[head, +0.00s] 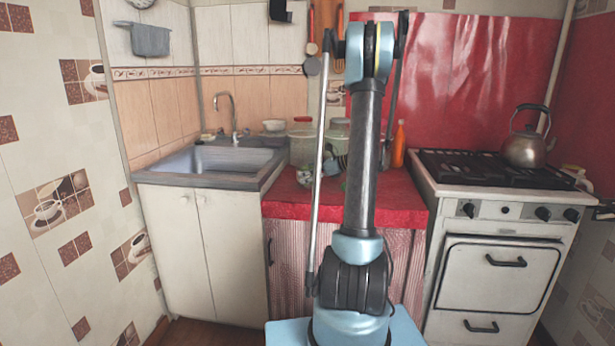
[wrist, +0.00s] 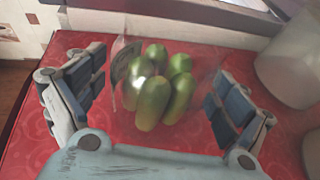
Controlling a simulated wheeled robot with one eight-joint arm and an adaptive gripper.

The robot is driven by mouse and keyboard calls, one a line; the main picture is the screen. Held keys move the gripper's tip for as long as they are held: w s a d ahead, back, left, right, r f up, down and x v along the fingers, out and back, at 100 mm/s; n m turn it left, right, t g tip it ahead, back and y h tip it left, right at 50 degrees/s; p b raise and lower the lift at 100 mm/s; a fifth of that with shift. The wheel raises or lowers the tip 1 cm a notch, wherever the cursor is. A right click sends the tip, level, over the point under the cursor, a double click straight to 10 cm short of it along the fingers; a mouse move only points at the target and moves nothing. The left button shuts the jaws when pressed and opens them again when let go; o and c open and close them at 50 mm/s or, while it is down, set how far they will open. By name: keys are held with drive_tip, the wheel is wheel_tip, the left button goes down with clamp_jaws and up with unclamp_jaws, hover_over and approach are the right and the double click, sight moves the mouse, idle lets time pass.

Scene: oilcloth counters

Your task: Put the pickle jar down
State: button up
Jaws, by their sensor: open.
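The pickle jar (wrist: 157,92) is clear glass with several green pickles inside, seen from above in the wrist view. It appears to stand on the red oilcloth of the counter (wrist: 205,48). My gripper (wrist: 156,72) is open, one finger on each side of the jar, with a visible gap on both sides. In the head view my gripper (head: 332,163) is low over the red counter, partly behind my arm. My arm and gripper make the jar hard to pick out there.
Pale containers (wrist: 290,70) stand to the right in the wrist view. In the head view, glass jars (head: 302,133) stand at the back of the counter, with an orange bottle (head: 398,145) to the right. The sink (head: 212,160) is left; the stove (head: 500,210) with a kettle (head: 527,145) is right.

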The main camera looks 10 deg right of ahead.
drive_tip(key=v, duration=1.2)
drive_tip(key=s+a+f+n+g+h, duration=0.1)
drive_tip(key=s+a+n+g+h, duration=0.15)
drive_tip(key=s+a+n, duration=0.5)
drive_tip(key=s+a+f+n+g+h, duration=0.1)
drive_tip(key=s+a+n+h, duration=0.3)
drive_tip(key=s, duration=0.7)
drive_tip(key=s+f+n+h, duration=0.1)
drive_tip(key=s+f+n, duration=0.2)
drive_tip(key=s, duration=0.3)
drive_tip(key=s+d+f+n+h, duration=0.1)
drive_tip(key=s+f+n+h, duration=0.1)
drive_tip(key=s+n, duration=0.3)
drive_tip(key=s+d+f+n+h, duration=0.1)
drive_tip(key=s+f+n, duration=0.3)
drive_tip(key=s, duration=0.5)
drive_tip(key=shift+s+f+g+h, duration=0.2)
drive_tip(key=shift+f+g+h, duration=0.2)
drive_tip(key=shift+h, duration=0.25)
drive_tip(key=shift+n, duration=0.25)
